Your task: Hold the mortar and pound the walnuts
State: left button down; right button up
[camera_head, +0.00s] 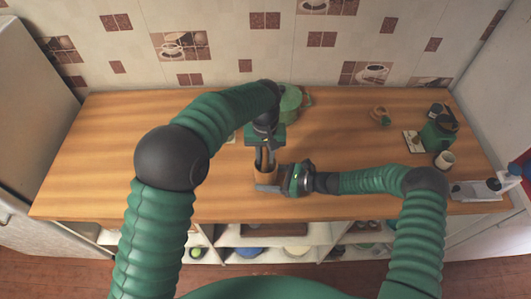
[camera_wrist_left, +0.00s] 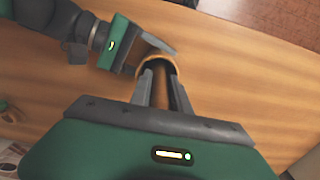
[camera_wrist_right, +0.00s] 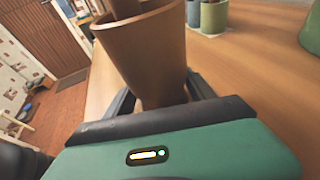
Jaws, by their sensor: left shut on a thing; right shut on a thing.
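The mortar (camera_wrist_right: 145,50) is a tall brown wooden cup, and it stands upright in the right wrist view. My right gripper (camera_head: 270,180) comes from the right with its fingers on either side of the mortar, shut on it. My left gripper (camera_head: 265,156) is above the mortar, pointing down. In the left wrist view its two fingers are shut on the dark wooden pestle (camera_wrist_left: 162,90), whose far end goes into the mortar's mouth (camera_wrist_left: 150,61). The pestle also shows at the mortar's mouth in the right wrist view (camera_wrist_right: 124,8). No walnuts show; the mortar's inside is hidden.
A green pot (camera_head: 289,103) stands just behind my left gripper. A small brown item (camera_head: 379,116), a green appliance (camera_head: 438,133), a pale cup (camera_head: 445,159) and a grey metal tool (camera_head: 473,191) are at the right. The wooden counter (camera_head: 100,160) is clear at the left.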

pick_arm(q)
jog(key=shift+f, duration=0.45)
jog(key=shift+r, duration=1.05)
jog(key=shift+w+d+r, duration=0.25)
jog(key=shift+w+d, duration=0.25)
jog(key=shift+w, duration=0.1)
jog(key=shift+f, duration=0.25)
